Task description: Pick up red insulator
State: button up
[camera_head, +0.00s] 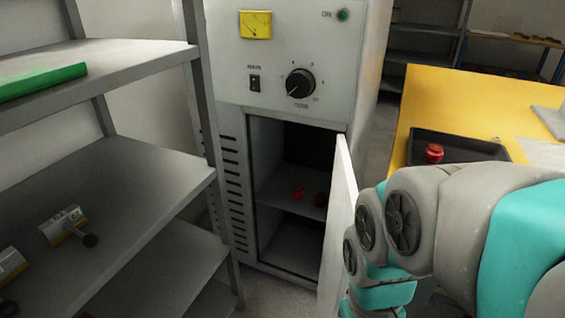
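A red insulator (434,154) stands on the black tray (470,141) on the yellow table. Inside the open cabinet (232,85), another small red object (298,194) sits on the inner shelf, and a darker red one (321,200) sits to its right in shadow, close to the door; both look like insulators. My arm fills the lower right of the head view. My gripper does not show, so I cannot see its fingers or whether it holds anything.
The cabinet door (342,225) stands open towards me, just left of my arm. A grey metal rack (125,200) on the left holds a green item (42,81) and small labelled parts (64,226). The yellow table (460,95) is at right.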

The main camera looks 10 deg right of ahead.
aim_at(298, 192)
jog(key=i+j+z, duration=0.1)
jog(key=j+z, duration=0.8)
jog(key=j, duration=0.15)
jog(key=l, duration=0.2)
jog(key=i+z, duration=0.05)
